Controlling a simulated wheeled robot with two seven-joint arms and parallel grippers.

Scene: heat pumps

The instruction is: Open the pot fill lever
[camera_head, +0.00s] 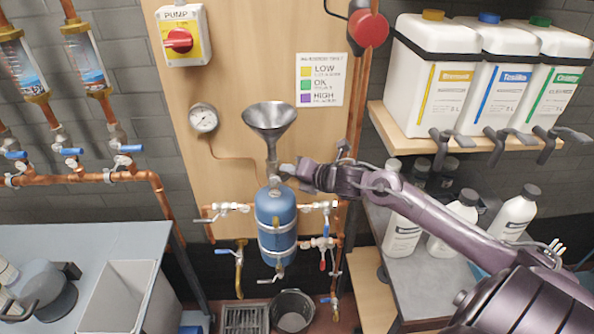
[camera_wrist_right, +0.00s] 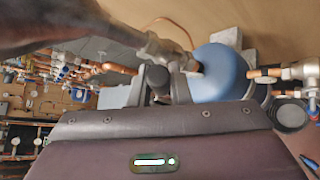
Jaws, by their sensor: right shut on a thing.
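The blue pot (camera_head: 276,222) hangs upright on the wooden panel, with a metal funnel (camera_head: 269,118) above it. The fill valve (camera_head: 272,171) sits on the short neck between funnel and pot. My right gripper (camera_head: 299,173) is at the right side of this neck, shut on the pot fill lever; the fingers largely hide the lever. In the right wrist view, the gripper's fingers (camera_wrist_right: 168,84) are close together beside the neck, with the blue pot (camera_wrist_right: 218,72) just beyond them and the funnel (camera_wrist_right: 60,25) at upper left. My left gripper is not in view.
Copper pipes with valves (camera_head: 318,206) flank the pot. A gauge (camera_head: 203,118) and a red pump switch (camera_head: 179,40) are on the panel. A shelf (camera_head: 480,140) with white canisters (camera_head: 432,75) is at right, above bottles (camera_head: 402,235). A bucket (camera_head: 293,310) stands below.

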